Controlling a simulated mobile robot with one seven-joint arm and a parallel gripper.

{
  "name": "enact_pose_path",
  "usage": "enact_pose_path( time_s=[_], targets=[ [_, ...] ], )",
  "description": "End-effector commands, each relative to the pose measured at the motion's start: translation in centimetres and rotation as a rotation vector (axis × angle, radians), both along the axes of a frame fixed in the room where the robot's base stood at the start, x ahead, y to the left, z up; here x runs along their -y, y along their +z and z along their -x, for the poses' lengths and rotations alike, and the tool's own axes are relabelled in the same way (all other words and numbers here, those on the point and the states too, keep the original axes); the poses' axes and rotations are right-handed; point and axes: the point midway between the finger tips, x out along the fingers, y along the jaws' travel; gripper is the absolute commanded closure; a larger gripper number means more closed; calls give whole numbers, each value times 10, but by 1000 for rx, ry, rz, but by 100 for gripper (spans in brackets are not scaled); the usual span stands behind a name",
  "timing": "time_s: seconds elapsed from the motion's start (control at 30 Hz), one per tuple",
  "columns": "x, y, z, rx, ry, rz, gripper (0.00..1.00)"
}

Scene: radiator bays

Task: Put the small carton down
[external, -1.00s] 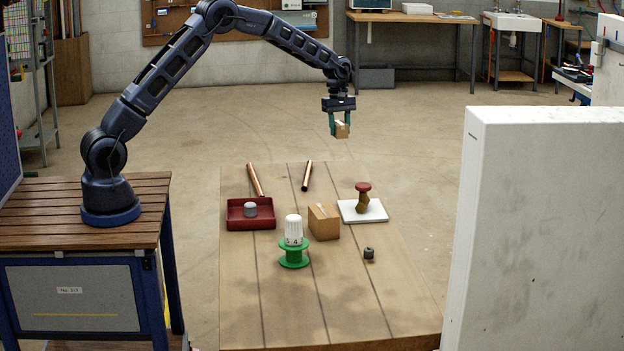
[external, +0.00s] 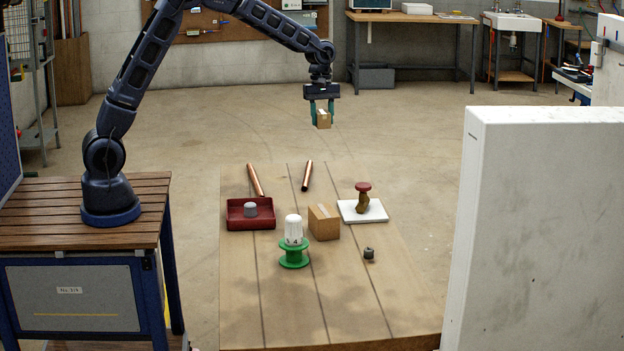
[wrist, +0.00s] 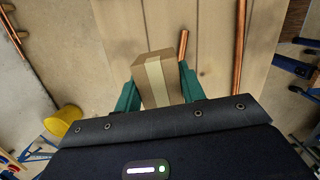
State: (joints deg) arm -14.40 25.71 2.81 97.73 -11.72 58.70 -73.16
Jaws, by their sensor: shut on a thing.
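The small carton (external: 323,119) is a brown box with a pale tape strip. My gripper (external: 321,114) is shut on it and holds it in the air, above and beyond the far end of the wooden table (external: 290,300) as the external view shows it. In the wrist view the small carton (wrist: 157,79) sits between the green fingers of my gripper (wrist: 157,92), its taped face toward the camera. A larger carton (external: 323,222) stands on the table near its middle.
On the table are two copper pipes (external: 255,180) (external: 307,176), a red tray (external: 251,222) with a grey part, a white thermostat head (external: 293,229) on a green spool (external: 293,254), a white plate (external: 362,211) bearing a red-topped valve, and a dark nut (external: 369,253). The near table is clear.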

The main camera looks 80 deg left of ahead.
Motion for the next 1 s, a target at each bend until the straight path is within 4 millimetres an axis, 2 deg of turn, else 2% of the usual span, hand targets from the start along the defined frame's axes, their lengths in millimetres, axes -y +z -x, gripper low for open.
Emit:
enact_pose_path(
  time_s=[0.03, 0.2, 0.4, 0.53, 0.67, 1.0],
  targets=[
    [18, 2, 13, 0, -16, 1, 84],
    [65, 0, 57, 0, -58, -1, 84],
    [102, -4, 99, -1, -95, -4, 84],
    [114, -7, 115, -2, -108, -5, 84],
    [118, -15, 120, -3, -113, -5, 84],
    [118, -84, 121, -5, -111, -5, 84]
  ],
)
